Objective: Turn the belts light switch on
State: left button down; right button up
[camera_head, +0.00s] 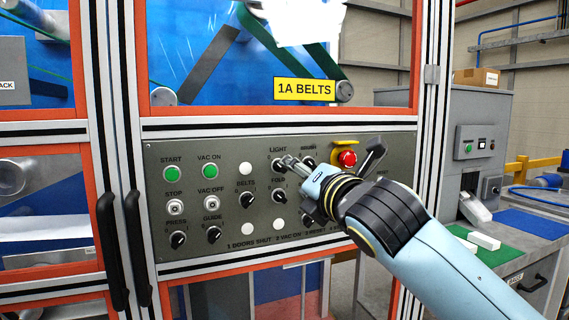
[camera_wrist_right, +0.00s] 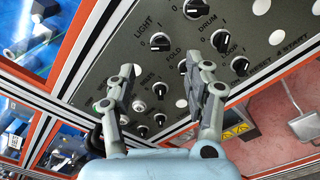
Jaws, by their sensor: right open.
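The light switch (camera_head: 278,165) is a black rotary knob under the label LIGHT on the grey control panel (camera_head: 235,160), below the yellow 1A BELTS sign (camera_head: 304,89). In the wrist view the LIGHT knob (camera_wrist_right: 160,42) shows just beyond the fingertips, with 0 and I marks around it. I cannot tell surely which mark it points to. My right gripper (camera_head: 287,162) is at the panel, its fingertips beside the light switch and partly over it. In the wrist view the right gripper (camera_wrist_right: 158,72) is open, its fingers spread with nothing held. My left gripper is not in view.
Other knobs are close by, such as FOLD (camera_head: 278,196) and BELTS (camera_head: 247,200). A red emergency button (camera_head: 347,158) sits to the right. Black door handles (camera_head: 110,245) stand out on the left. A workbench (camera_head: 525,265) is at the right.

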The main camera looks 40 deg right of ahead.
aim_at(280, 167)
jog(key=p+x, duration=0.1)
jog(key=x, duration=0.7)
jog(key=shift+w, duration=0.15)
grip_shut()
